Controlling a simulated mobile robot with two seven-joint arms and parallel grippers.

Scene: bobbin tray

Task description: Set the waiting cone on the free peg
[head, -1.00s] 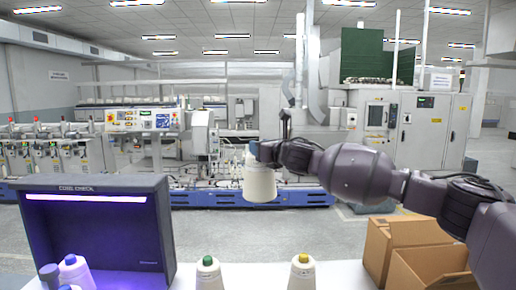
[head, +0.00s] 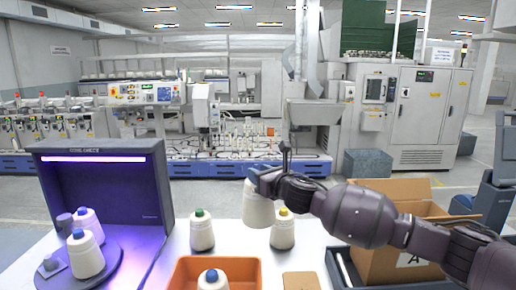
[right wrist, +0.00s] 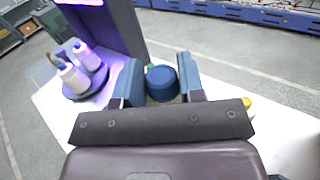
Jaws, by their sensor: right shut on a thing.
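My right gripper (head: 264,181) is shut on a white cone (head: 258,208), which hangs over the table with its wide end down. In the right wrist view the cone's blue top (right wrist: 161,82) sits between the two fingers. A dark round plate (head: 105,270) in the purple-lit booth (head: 105,190) carries two blue-topped cones, one behind (head: 90,228) and one in front (head: 86,256). My left gripper is out of view.
A green-topped cone (head: 202,233) and a yellow-topped cone (head: 282,231) stand on the white table beside the held cone. An orange tray (head: 182,268) with a blue-topped cone is at the front. A cardboard box (head: 385,262) stands at right, behind my arm.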

